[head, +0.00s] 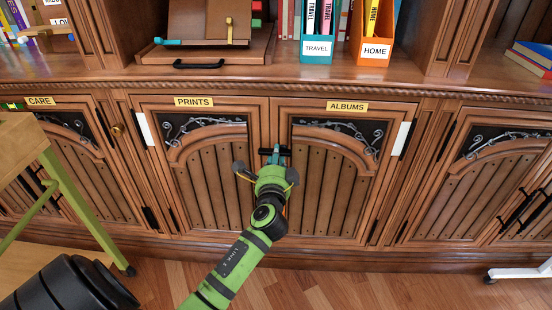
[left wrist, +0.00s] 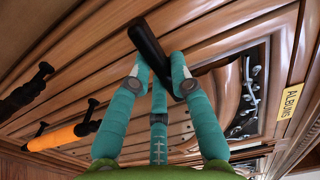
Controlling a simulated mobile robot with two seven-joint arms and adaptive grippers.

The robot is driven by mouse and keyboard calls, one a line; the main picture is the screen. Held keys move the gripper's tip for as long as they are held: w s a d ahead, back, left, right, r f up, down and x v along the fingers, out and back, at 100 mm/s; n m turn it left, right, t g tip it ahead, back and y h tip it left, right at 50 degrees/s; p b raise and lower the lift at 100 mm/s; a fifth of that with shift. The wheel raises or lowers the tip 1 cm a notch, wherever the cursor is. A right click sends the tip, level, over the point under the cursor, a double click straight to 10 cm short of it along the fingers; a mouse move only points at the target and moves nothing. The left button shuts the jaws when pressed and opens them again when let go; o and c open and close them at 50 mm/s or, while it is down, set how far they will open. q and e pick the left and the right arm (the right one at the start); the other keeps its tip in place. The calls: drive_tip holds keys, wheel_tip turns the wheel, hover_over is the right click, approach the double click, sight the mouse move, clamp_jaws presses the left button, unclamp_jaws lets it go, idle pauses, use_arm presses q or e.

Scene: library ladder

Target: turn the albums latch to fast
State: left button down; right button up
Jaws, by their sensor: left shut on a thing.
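The albums door (head: 335,185), under an ALBUMS label (head: 347,107), stands closed beside the prints door (head: 205,185). A black latch bar (head: 264,152) lies about level across the seam between the two doors. My left gripper (head: 276,153) has its teal fingers around the bar. In the left wrist view the fingers (left wrist: 168,80) are shut on the black latch bar (left wrist: 147,45), one end of which sticks out past them. The ALBUMS label (left wrist: 292,100) is at the right there. My green arm and gripper hide the lower door seam. My right gripper is not in view.
An orange handle (left wrist: 60,137) and a dark handle (left wrist: 25,93) show near the gripper in the left wrist view. A table with a green leg (head: 65,200) stands at the left. A wooden stand (head: 205,58) and file boxes (head: 371,49) are above the doors.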

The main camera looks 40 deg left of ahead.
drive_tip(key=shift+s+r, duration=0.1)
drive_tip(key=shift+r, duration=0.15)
use_arm(q)
drive_tip(key=shift+n, duration=0.3)
drive_tip(key=c, duration=1.1)
unclamp_jaws()
drive_tip(key=v, duration=1.2)
drive_tip(key=shift+s, duration=0.1)
